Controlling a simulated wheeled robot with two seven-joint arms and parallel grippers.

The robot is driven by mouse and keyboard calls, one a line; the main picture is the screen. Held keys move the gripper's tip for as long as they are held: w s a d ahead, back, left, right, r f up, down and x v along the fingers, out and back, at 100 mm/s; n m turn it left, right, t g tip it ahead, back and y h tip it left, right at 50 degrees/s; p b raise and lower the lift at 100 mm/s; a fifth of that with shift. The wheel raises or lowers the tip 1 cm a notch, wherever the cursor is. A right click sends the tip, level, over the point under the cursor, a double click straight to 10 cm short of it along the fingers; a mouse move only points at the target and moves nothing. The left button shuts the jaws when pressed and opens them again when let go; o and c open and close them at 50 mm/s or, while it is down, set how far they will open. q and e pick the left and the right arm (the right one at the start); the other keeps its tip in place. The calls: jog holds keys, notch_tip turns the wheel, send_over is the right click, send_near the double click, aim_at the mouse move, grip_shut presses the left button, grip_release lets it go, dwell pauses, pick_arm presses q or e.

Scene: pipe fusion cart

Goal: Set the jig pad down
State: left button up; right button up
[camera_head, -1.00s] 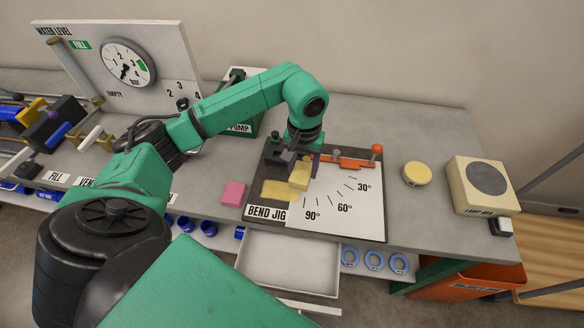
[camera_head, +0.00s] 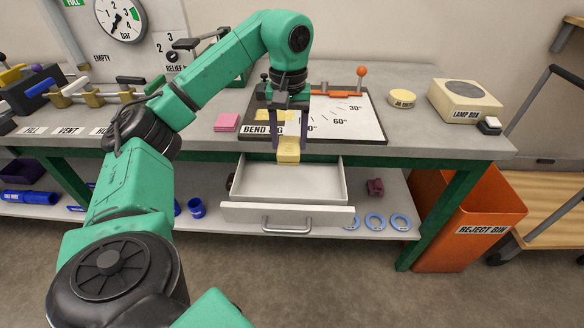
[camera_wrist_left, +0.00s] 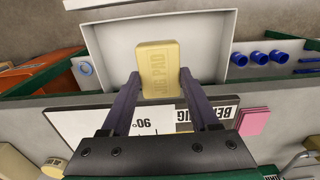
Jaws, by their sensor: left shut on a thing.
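The jig pad (camera_head: 288,152), a pale yellow block, is held in my left gripper (camera_head: 290,142). The drawer floor (camera_wrist_left: 208,48) looks empty. The bend jig board (camera_head: 355,125) lies behind, partly hidden by the gripper. My right gripper is not in view.
A pink block (camera_head: 227,122) lies left of the board. An orange-knobbed lever (camera_head: 361,72) stands at the board's back. A yellow disc (camera_head: 402,98) and the lamp box (camera_head: 466,100) are to the right. The orange reject bin (camera_head: 470,225) stands on the floor.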

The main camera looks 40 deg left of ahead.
aim_at(290, 157)
pick_arm(q)
jog(key=shift+s+d+f+b, duration=0.1)
jog(key=shift+f+b, duration=0.55)
jog(key=shift+f, duration=2.25)
jog(key=shift+s+d+f+b, duration=0.1)
jog(key=shift+f+b, duration=0.5)
jog(key=shift+f, duration=2.3)
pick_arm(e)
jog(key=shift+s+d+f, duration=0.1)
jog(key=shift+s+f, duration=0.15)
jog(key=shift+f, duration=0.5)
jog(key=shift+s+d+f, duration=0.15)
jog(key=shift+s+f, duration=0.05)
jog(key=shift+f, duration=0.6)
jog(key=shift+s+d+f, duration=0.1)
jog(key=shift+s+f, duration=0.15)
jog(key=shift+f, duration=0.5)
pick_arm(q)
jog(key=shift+f, duration=0.1)
jog(key=o, duration=1.2)
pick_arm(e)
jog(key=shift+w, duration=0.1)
